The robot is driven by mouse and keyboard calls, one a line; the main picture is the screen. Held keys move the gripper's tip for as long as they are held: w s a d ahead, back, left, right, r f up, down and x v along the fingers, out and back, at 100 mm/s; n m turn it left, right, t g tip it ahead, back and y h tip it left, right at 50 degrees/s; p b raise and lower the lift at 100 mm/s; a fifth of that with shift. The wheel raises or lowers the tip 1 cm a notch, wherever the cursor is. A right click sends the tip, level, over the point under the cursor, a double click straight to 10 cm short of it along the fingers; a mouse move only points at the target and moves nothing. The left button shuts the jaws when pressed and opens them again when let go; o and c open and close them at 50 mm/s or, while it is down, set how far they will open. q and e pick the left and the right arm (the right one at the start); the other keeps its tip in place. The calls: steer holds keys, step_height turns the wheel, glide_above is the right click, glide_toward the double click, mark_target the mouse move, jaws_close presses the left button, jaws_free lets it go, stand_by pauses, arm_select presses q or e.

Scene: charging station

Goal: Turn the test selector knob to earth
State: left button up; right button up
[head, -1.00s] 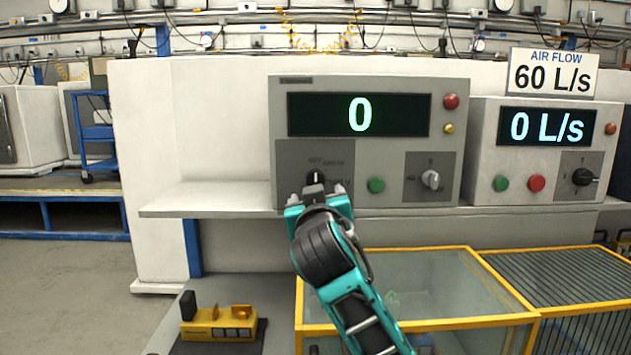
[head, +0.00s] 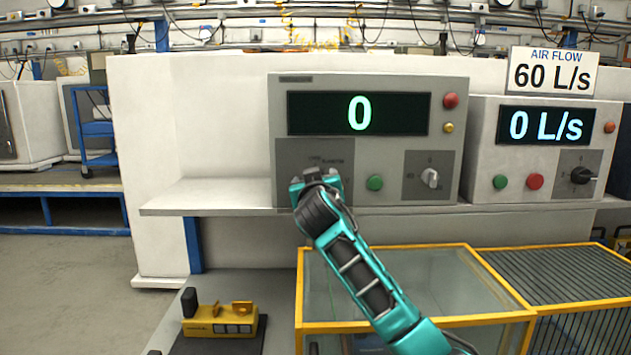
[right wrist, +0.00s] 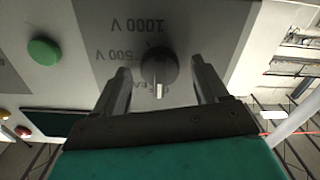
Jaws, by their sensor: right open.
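The test selector knob (right wrist: 158,66) is a dark round knob with a pale pointer line, in the right wrist view. The line points toward my gripper's palm, over lettering that is partly hidden and hard to read. Labels "1000 V" and "500 V" stand on the grey panel (right wrist: 215,25) beside it. My right gripper (right wrist: 160,78) is open, one finger on each side of the knob, with visible gaps. In the head view my right gripper (head: 316,180) covers the knob on the left tester (head: 370,83), whose display reads 0. My left gripper is not in view.
The tester also has a green button (head: 375,182), a silver knob (head: 430,178) and a red lamp (head: 450,100). A second machine (head: 481,130) reads 0 L/s. The shelf (head: 215,195) is bare at left. A yellow-framed glass box (head: 415,322) stands below.

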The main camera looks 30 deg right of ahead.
steer(key=shift+c, duration=0.8)
steer(key=c, duration=0.9)
steer(key=shift+m+b, duration=1.6)
steer(key=shift+m, duration=3.2)
